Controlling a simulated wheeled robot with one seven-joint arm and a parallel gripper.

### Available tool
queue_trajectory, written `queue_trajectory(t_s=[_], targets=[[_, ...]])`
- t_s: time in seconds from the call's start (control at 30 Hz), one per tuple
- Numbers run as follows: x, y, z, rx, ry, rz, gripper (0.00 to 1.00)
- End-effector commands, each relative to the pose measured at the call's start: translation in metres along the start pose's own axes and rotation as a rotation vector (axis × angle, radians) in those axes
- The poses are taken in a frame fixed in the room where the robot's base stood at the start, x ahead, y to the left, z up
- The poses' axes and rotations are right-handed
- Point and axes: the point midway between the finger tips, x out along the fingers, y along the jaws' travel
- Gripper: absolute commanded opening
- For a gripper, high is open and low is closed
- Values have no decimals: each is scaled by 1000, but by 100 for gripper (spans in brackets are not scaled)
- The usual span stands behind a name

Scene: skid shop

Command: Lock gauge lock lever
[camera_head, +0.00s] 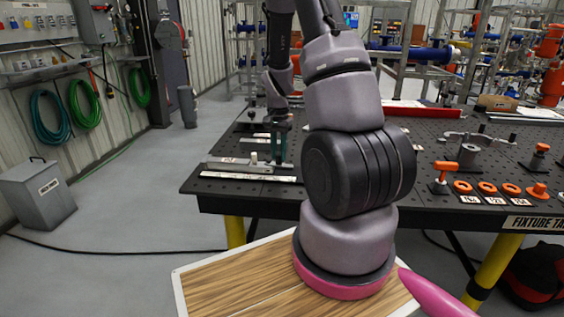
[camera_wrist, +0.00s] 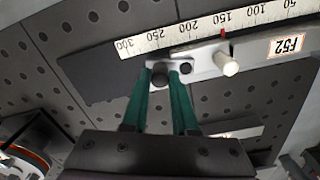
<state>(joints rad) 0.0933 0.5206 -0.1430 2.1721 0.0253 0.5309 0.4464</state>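The gauge is a light metal bar (camera_wrist: 205,58) on a dark base beside a white scale (camera_wrist: 190,35). In the head view the gauge (camera_head: 232,164) lies near the table's left end. A white peg (camera_wrist: 228,65) stands on the bar near a small red pointer. A dark round knob (camera_wrist: 159,68) and a dark round part beside it (camera_wrist: 186,67) sit at the bar's left end; I cannot tell which is the lock lever. My gripper (camera_wrist: 162,74) has its green fingertips apart, on either side of the knob. Whether they press on it is unclear.
The dark perforated fixture table (camera_head: 455,215) carries orange clamps (camera_head: 445,175) and a grey fixture (camera_head: 475,145) on the right. A wooden board (camera_head: 235,280) lies in front of the table. A grey bin (camera_head: 38,193) and open floor are on the left.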

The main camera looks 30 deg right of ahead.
Motion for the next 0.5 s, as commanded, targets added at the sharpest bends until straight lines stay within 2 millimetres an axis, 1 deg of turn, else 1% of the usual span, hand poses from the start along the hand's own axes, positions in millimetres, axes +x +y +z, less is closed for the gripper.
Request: queue_trajectory(t_s=[0.27, 0.5], targets=[[0, 0, 1, 0, 0, 0, 7], [0, 0, 9, -1, -1, 1, 7]])
